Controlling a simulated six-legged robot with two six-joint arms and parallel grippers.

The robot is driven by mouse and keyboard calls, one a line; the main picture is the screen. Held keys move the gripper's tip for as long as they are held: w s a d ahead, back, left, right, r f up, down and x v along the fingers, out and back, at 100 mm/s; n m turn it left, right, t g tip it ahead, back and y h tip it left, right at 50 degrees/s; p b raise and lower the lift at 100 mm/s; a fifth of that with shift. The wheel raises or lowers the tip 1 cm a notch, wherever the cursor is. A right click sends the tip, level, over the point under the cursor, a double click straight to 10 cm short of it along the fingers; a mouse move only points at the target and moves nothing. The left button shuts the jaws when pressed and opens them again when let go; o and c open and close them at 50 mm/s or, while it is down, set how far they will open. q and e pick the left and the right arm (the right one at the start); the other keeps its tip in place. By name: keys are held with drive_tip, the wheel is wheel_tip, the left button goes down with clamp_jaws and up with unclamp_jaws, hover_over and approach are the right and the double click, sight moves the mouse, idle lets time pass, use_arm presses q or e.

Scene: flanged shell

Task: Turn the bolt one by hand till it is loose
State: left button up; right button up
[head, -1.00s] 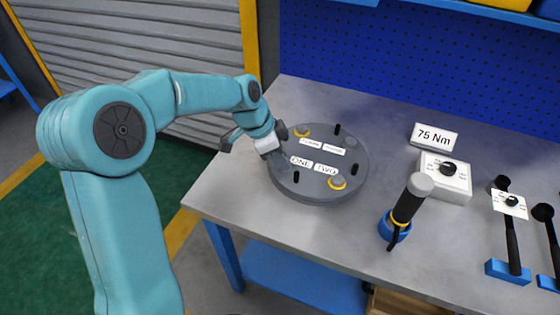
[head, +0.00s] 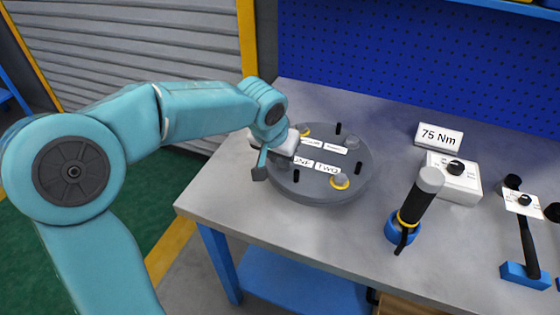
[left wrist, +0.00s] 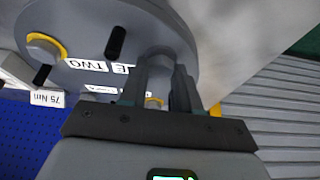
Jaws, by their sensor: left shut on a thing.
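The round grey flange cover (head: 315,192) lies on the bench with white labels, among them ONE and TWO. My left gripper (head: 272,158) is over the cover's left edge beside the ONE label. In the left wrist view its fingers (left wrist: 162,82) are shut around bolt one (left wrist: 158,52), a grey head mostly hidden between them. Bolt one is hidden in the head view. Bolt two (head: 340,181), grey with a yellow ring, sits by the TWO label. My right gripper is not in view.
Black pegs (head: 296,176) stand up from the cover near the gripper. To the right are an upright black-handled tool (head: 415,205) in a blue holder, a dial box (head: 455,180) and a 75 Nm sign (head: 438,137). The bench front (head: 330,235) is clear.

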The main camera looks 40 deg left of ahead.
use_arm(q)
drive_tip(key=n, duration=0.1)
drive_tip(key=n+y+b, duration=0.1)
drive_tip(key=f+n+b, duration=0.1)
drive_tip(key=shift+d+n+g, duration=0.25)
drive_tip(key=shift+n+g, duration=0.05)
drive_tip(key=shift+g, duration=0.1)
drive_tip(key=n+y+b, duration=0.1)
drive_tip(key=n, duration=0.1)
drive_tip(key=shift+d+n+g, duration=0.1)
drive_tip(key=shift+n+g, duration=0.2)
drive_tip(key=shift+n, duration=0.1)
drive_tip(key=n, duration=0.1)
drive_tip(key=n+b, duration=0.1)
drive_tip(key=shift+w+d+r+n+g+y, duration=0.1)
drive_tip(key=shift+w+r+n+g+y, duration=0.05)
drive_tip(key=shift+n+g+y, duration=0.2)
drive_tip(key=shift+w+n+g+y, duration=0.1)
drive_tip(key=shift+n+g+y, duration=0.4)
drive_tip(key=shift+n, duration=1.25)
drive_tip(key=shift+g, duration=0.25)
drive_tip(key=o, duration=1.1)
drive_tip(key=shift+c, duration=0.2)
drive_tip(key=shift+w+r, duration=0.1)
drive_tip(key=shift+r, duration=0.1)
